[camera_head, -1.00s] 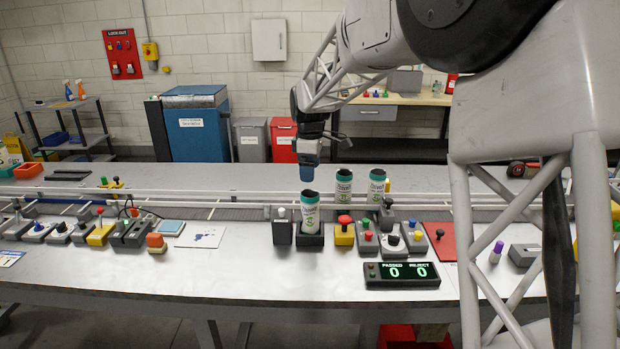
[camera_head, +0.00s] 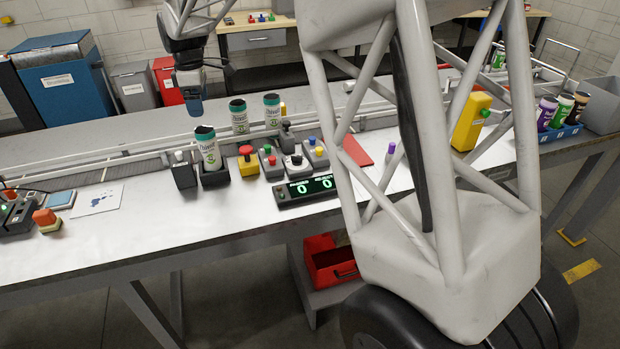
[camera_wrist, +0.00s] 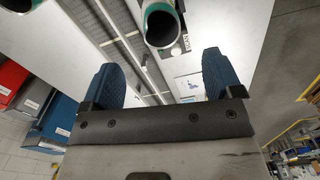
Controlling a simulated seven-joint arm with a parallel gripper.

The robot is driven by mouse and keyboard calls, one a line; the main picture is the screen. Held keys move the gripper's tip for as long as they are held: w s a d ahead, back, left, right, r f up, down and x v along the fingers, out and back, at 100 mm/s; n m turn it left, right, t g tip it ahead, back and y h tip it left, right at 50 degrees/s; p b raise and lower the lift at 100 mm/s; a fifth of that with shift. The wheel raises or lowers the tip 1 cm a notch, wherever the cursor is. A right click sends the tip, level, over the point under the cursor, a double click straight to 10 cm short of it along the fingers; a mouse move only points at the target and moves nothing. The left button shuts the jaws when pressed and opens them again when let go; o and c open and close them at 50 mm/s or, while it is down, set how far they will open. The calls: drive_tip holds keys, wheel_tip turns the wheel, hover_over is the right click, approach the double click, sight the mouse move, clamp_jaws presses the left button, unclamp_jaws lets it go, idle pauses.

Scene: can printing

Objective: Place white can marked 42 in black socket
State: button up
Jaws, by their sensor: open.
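A white can with teal bands (camera_head: 208,150) stands in the black socket (camera_head: 214,179) on the bench. Two similar white cans, a left one (camera_head: 239,118) and a right one (camera_head: 272,110), stand behind it by the conveyor rail. The number 42 is not readable on any of them. My gripper (camera_head: 195,112) is open and empty, just above and behind the can in the socket. In the wrist view my two blue fingers (camera_wrist: 160,80) are apart, and a can's dark open top (camera_wrist: 160,24) shows beyond them, not between them.
A dark box with a white knob (camera_head: 182,172) stands close left of the socket. A yellow button box (camera_head: 247,164) and several control boxes stand to its right. The bench front is clear.

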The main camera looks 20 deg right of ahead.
drive_tip(key=s+d+r+m, duration=0.45)
drive_tip(key=s+d, duration=0.35)
drive_tip(key=s, duration=0.4)
drive_tip(key=s+d+f+m+t, duration=0.1)
drive_tip(key=s+d+m, duration=0.3)
drive_tip(key=s, duration=0.8)
drive_tip(key=s+d+f+m, duration=0.3)
drive_tip(key=s+d+m, duration=0.1)
drive_tip(key=s, duration=0.8)
drive_tip(key=s+d+f+m+t, duration=0.1)
drive_tip(key=s+d+m, duration=0.3)
drive_tip(key=s, duration=0.8)
drive_tip(key=shift+s+d+f+t, duration=0.15)
drive_tip(key=shift+f+t, duration=0.15)
drive_tip(key=shift+f, duration=0.15)
